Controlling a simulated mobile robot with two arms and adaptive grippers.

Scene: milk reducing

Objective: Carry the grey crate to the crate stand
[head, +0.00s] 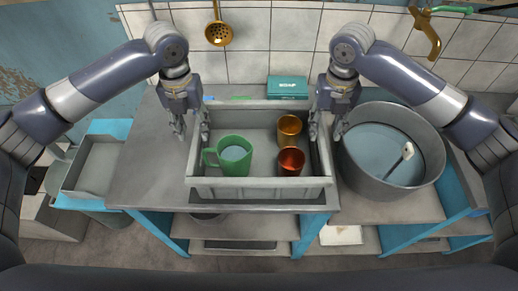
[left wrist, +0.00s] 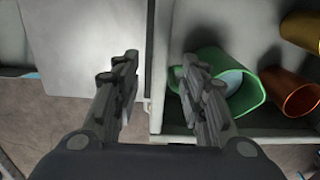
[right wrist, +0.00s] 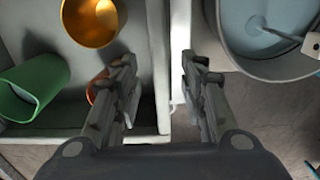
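The grey crate (head: 262,188) sits upright on the counter, holding a green mug (head: 234,155) with pale liquid, a brass-coloured cup (head: 289,129) and a copper cup (head: 291,161). My left gripper (head: 191,128) is open at the crate's left wall; in the left wrist view the wall (left wrist: 159,70) lies between its spread fingers. My right gripper (head: 326,132) is open at the right wall; in the right wrist view that wall (right wrist: 160,70) lies between its fingers. Contact cannot be told. A low blue stand with a grey tray-like top (head: 95,168) is at the left; I cannot tell whether it is the crate stand.
A large grey basin (head: 395,185) with liquid and a handled tool stands close to the crate's right side. A teal soap box (head: 287,87) stands behind the crate. The counter (head: 145,170) left of the crate is clear. A ladle (head: 218,33) hangs on the tiled wall.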

